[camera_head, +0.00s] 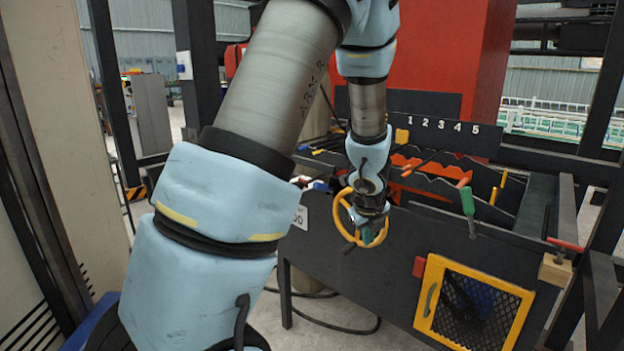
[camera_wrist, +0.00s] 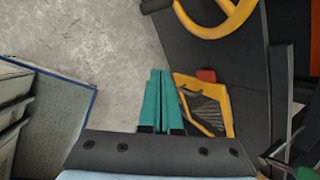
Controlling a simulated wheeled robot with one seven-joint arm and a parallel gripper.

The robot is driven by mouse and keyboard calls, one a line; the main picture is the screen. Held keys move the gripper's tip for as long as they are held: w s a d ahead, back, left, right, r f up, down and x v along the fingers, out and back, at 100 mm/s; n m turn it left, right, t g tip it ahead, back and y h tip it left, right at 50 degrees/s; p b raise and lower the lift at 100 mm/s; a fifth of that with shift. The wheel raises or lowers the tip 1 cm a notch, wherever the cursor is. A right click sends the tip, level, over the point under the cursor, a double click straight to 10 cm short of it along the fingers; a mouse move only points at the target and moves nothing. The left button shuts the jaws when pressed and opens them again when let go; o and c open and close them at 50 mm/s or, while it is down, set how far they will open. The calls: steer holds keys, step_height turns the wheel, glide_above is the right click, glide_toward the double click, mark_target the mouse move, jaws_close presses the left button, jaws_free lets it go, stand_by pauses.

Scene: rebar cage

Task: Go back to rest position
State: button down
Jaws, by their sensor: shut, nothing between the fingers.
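My gripper (camera_head: 368,234) hangs at the end of my arm, in front of the dark workbench (camera_head: 400,262) and close to the yellow handwheel (camera_head: 338,214). In the head view the wheel's rim shows just left of and behind it. In the wrist view my gripper (camera_wrist: 160,76) shows two teal fingers side by side, shut with nothing between them. They point over bare floor, with the yellow wheel (camera_wrist: 228,20) at the upper right. Whether the gripper touches the wheel cannot be told.
A yellow-framed mesh door (camera_head: 474,304) is on the bench front, with a red piece beside it. A green-handled tool (camera_head: 468,208) and a red-handled clamp (camera_head: 566,245) are at the bench's right. A light panel (camera_head: 75,150) stands at left. Grey floor (camera_wrist: 80,40) lies open.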

steer(key=a+r+n+y, duration=0.2)
steer(key=a+r+n, duration=0.1)
steer(key=a+n, duration=0.65)
steer(key=s+a+r+n+g, duration=0.2)
steer(key=s+a+n, duration=1)
steer(key=n, duration=0.9)
steer(key=shift+s+r+g, duration=0.3)
steer(key=shift+s+g, duration=0.45)
steer(key=shift+g, duration=0.05)
steer(key=c, duration=1.6)
jaws_free()
steer(key=shift+a, duration=0.1)
